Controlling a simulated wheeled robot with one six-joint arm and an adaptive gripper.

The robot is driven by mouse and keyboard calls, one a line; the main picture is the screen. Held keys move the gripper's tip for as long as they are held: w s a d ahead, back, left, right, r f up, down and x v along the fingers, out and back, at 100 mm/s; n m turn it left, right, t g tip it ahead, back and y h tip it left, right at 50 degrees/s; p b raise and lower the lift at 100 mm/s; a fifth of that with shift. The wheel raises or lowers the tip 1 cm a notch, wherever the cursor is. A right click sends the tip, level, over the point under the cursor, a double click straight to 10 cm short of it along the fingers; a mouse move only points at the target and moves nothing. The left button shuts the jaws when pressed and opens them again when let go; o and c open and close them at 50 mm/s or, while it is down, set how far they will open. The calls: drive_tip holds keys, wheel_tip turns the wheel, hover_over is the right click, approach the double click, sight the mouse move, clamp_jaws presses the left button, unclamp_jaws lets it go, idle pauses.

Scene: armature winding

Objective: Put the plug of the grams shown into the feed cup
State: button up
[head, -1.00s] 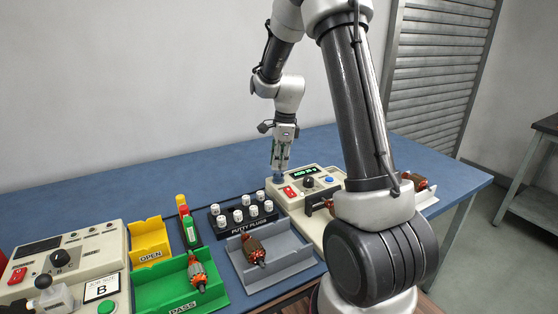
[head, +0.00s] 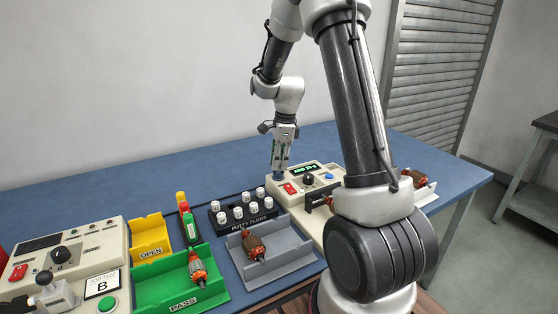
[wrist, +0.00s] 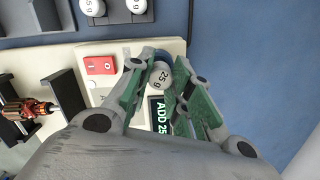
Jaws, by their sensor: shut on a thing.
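My gripper (head: 279,168) is shut on a white putty plug marked 25 g, which shows between the fingertips in the wrist view (wrist: 163,77). In the head view it points down at the back left corner of the cream machine (head: 296,193). The blue feed cup (head: 277,176) is just below the fingertips, largely covered by them. In the wrist view a bit of blue rim (wrist: 160,60) shows beside the plug. I cannot tell whether the plug is inside the cup or above it. The green display (wrist: 160,115) reads ADD 25, its end hidden by a finger.
A black putty plugs rack (head: 238,220) with several white plugs stands to the left. A grey tray (head: 285,262) and a green PASS tray (head: 150,290) each hold an armature. A red switch (head: 290,188) and a dark knob (head: 309,179) sit close to the gripper.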

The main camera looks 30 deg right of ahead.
drive_tip(key=shift+f, duration=0.1)
drive_tip(key=o, duration=0.9)
wheel_tip(320, 180, up, 12)
drive_tip(key=d, duration=0.1)
drive_tip(key=shift+s+d, duration=0.2)
drive_tip(key=shift+s, duration=0.05)
